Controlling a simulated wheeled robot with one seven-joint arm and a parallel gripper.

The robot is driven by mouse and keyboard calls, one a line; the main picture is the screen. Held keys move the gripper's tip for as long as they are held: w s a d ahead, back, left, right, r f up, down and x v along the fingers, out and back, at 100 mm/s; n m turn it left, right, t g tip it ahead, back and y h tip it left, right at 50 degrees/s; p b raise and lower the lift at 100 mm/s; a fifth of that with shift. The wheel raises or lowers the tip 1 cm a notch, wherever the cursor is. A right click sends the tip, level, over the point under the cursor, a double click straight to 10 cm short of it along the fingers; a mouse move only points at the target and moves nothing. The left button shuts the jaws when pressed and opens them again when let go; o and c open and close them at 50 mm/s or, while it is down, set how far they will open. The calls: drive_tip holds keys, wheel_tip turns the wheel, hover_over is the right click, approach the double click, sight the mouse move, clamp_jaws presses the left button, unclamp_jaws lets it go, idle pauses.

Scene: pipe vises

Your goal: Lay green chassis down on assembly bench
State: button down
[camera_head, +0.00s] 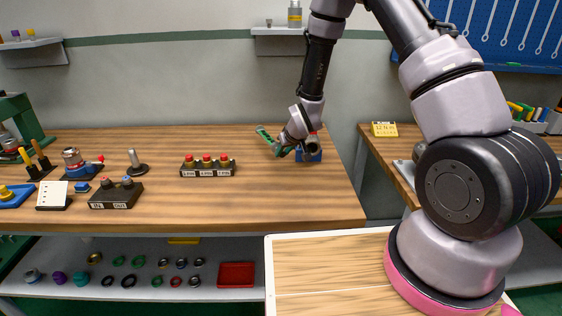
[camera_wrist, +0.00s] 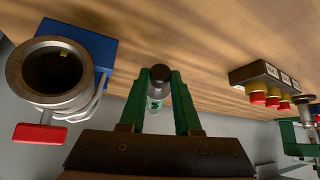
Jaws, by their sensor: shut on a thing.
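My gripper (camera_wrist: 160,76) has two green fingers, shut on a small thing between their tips. I take it for the green chassis (camera_wrist: 156,93): a narrow grey body with green markings and a dark round top. The fingers hide its sides. In the camera_head view my gripper (camera_head: 266,136) is over the back right part of the wooden assembly bench (camera_head: 250,207), and the held thing is too small to make out. Whether it touches the bench, I cannot tell.
A blue block (camera_head: 309,155) with a grey ring (camera_wrist: 47,72) and red handle is close by my gripper. A dark box with red buttons (camera_head: 207,167) is to the left. Several fixtures crowd the bench's left end. Bare wood lies in front.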

drive_tip(key=shift+f, duration=1.95)
drive_tip(key=c, duration=0.6)
unclamp_jaws()
drive_tip(key=shift+f, duration=0.15)
